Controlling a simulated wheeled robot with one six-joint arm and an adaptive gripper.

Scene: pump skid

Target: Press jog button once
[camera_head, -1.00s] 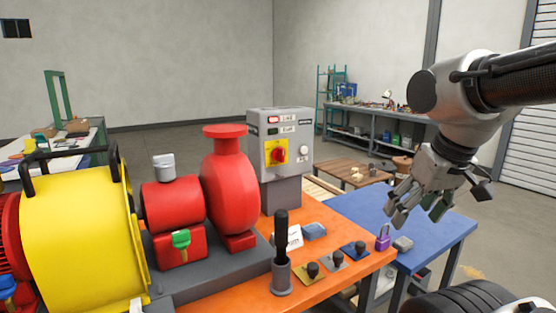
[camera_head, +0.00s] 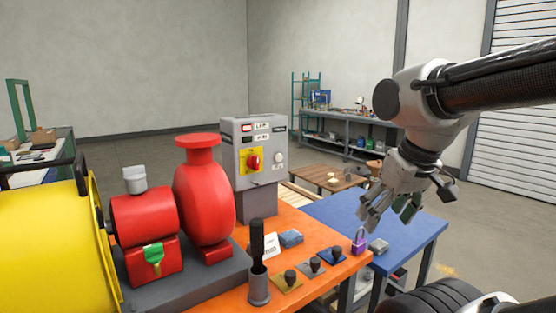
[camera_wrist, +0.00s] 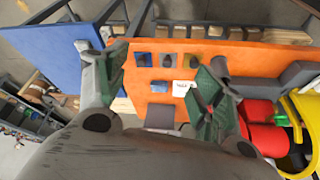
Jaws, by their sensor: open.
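A grey control box (camera_head: 254,150) stands on a pedestal at the back of the orange bench. I cannot read that label. My gripper (camera_head: 390,208) is open and empty, above the blue table, to the right of the box and apart from it. In the wrist view my open gripper (camera_wrist: 158,85) spans over the orange bench.
A red pump (camera_head: 203,200) and a yellow guard (camera_head: 50,250) fill the left. The blue table (camera_head: 412,232) is mostly clear.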

